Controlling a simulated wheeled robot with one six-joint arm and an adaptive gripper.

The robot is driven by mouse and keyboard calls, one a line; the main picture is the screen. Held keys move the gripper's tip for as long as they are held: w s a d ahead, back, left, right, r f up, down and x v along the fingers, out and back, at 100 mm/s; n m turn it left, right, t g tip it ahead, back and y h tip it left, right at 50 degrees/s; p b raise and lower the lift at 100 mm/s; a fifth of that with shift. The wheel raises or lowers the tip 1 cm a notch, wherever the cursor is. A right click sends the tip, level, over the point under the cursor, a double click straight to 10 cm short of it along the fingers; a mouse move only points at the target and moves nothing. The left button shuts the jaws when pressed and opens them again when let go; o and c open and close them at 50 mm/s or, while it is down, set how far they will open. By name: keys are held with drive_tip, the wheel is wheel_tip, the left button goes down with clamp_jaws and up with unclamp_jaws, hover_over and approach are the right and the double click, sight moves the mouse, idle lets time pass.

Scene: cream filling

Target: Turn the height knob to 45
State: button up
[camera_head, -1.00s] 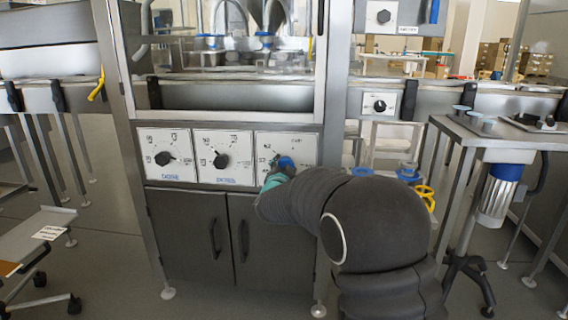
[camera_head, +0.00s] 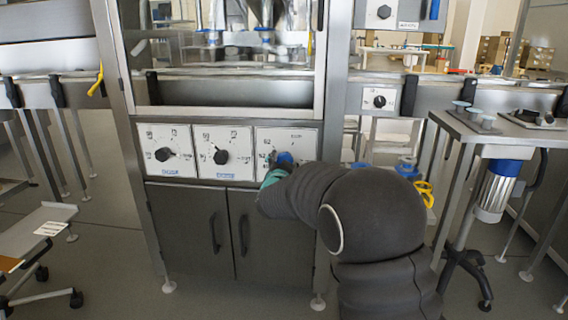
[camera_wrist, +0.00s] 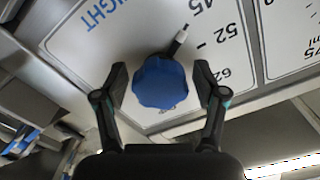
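The blue height knob (camera_wrist: 160,82) sits on a white dial panel (camera_wrist: 95,50), seen upside down in the wrist view with part of the word HEIGHT and the numbers 45, 52 and 62. Its dark pointer with a white tip points up and right, roughly toward 45. My gripper (camera_wrist: 161,84) has one finger on each side of the knob. The fingers are apart, with what looks like a narrow gap at each side; contact is not clear. In the head view the knob (camera_head: 284,158) is partly hidden by my arm, and the fingers are hard to make out.
Two similar dials with black knobs (camera_head: 163,154) (camera_head: 221,157) stand to the left on the same machine. Dark cabinet doors (camera_head: 188,232) are below. Another small dial (camera_head: 379,100) and a steel table (camera_head: 490,125) are to the right.

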drive_tip(key=shift+s, duration=0.1)
drive_tip(key=s, duration=1.2)
drive_tip(key=shift+a, duration=0.2)
